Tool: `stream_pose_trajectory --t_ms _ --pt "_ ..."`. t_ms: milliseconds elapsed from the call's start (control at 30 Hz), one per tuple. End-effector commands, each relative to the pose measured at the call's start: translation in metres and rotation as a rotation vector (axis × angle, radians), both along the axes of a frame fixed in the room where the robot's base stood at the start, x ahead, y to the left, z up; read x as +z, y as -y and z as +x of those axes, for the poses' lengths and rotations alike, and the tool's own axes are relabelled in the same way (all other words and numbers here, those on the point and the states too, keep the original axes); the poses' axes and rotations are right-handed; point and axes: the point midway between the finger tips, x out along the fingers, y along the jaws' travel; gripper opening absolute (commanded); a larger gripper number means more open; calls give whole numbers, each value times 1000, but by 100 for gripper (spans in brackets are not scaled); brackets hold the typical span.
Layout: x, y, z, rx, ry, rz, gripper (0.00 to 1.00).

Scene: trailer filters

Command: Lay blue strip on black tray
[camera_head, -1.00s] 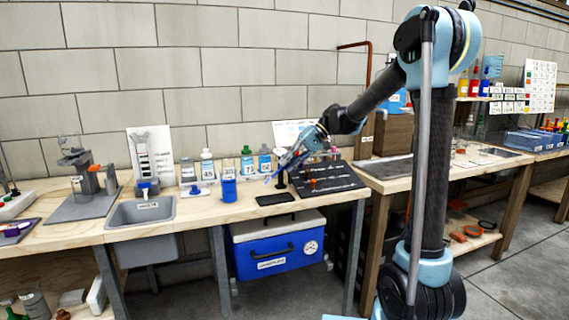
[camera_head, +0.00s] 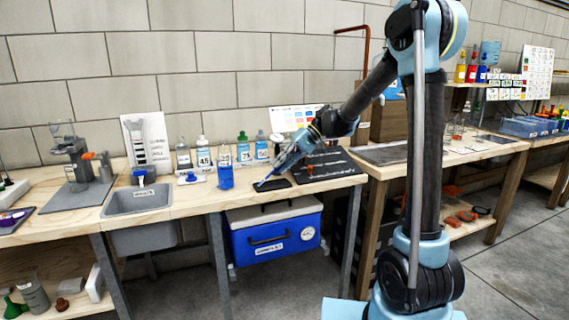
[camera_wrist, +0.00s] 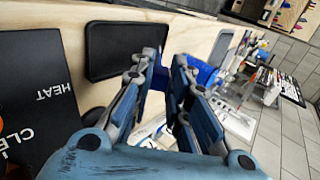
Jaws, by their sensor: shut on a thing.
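The black tray (camera_head: 272,185) is a small flat dark rectangle on the wooden bench, and nothing shows lying on it. It also shows in the wrist view (camera_wrist: 122,50), just beyond my fingers. My gripper (camera_head: 268,179) points down and to the left over the tray. In the wrist view my gripper (camera_wrist: 163,70) is shut on the blue strip (camera_wrist: 158,79), seen as a blue piece between the fingers. There it appears beside the tray's right edge. Much of the strip is hidden by the fingers, and I cannot tell whether it touches the tray.
A blue cup (camera_head: 225,176) stands left of the tray. A dark lettered board (camera_head: 335,168) lies to its right. Labelled bottles (camera_head: 243,148) stand behind. A sink (camera_head: 140,201) is farther left, and a blue cooler (camera_head: 262,240) sits below the bench.

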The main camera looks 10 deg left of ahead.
Motion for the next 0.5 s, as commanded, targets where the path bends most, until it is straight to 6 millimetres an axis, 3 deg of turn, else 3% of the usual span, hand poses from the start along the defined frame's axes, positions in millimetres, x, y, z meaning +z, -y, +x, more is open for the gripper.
stream_pose_trajectory --t_ms 233,300,367,500 --pt "0 0 0 0 0 0 7" --pt "0 0 0 0 0 0 27" --pt "0 0 0 0 0 0 39" --pt "0 0 0 -1 1 0 39"
